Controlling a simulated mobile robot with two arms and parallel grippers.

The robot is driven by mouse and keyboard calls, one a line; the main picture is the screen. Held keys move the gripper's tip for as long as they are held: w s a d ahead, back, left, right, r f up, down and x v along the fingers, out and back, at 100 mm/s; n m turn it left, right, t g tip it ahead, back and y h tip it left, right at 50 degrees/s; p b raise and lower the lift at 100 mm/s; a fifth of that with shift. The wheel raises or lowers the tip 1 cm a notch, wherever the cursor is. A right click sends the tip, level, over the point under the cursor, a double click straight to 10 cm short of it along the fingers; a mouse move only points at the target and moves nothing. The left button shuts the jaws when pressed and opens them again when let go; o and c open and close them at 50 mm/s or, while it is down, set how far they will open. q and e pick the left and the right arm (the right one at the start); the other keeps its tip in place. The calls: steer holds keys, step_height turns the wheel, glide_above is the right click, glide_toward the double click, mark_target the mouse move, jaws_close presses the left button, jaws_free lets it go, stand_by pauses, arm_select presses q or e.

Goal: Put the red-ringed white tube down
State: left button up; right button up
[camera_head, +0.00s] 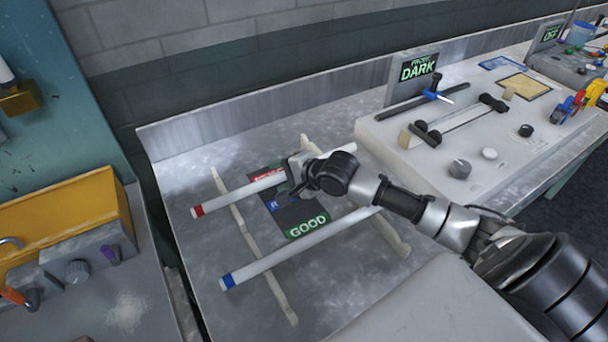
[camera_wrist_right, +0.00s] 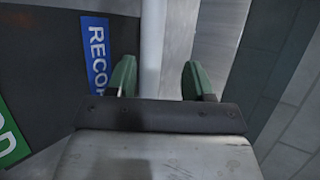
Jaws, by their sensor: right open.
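The red-ringed white tube (camera_head: 240,193) lies across the two pale rails on the metal bench, with its red end at the left. My right gripper (camera_head: 290,180) is over the tube's middle part and hides some of it. In the right wrist view the white tube (camera_wrist_right: 152,50) runs between the green fingertips (camera_wrist_right: 160,80), which stand apart, with a gap on the right side. The tube is nearer the left finger; I cannot tell whether they touch. My left gripper is not in view.
A blue-ringed white tube (camera_head: 300,245) lies nearer on the same rails (camera_head: 265,260). A dark board with a green GOOD label (camera_head: 307,225) lies between the rails. A grey test panel (camera_head: 480,140) with knobs is at right; a yellow box (camera_head: 65,220) is at left.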

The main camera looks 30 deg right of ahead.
steer(key=v, duration=1)
steer(key=shift+s+r, duration=0.2)
steer(key=shift+s, duration=0.1)
steer(key=shift+d, duration=0.2)
